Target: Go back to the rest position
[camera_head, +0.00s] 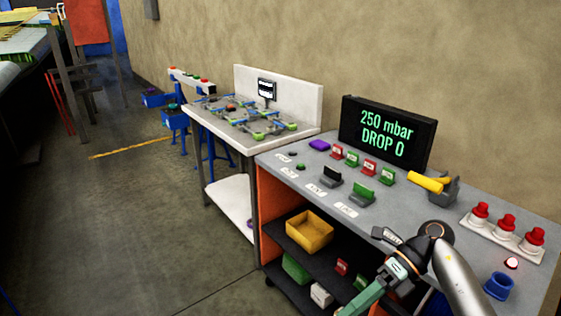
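An arm of mine, most likely the right one, comes in at the lower right and bends at a dark joint in front of the grey workbench (300,215). Its gripper end (398,268) is small and dark, beside a teal-green part that runs down to the bottom edge. I cannot tell whether the fingers are open or shut, or whether the teal part is held. My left gripper is out of view.
A display (386,132) reads "250 mbar DROP 0". A yellow bin (309,232) sits below. A white table (210,125) stands beyond.

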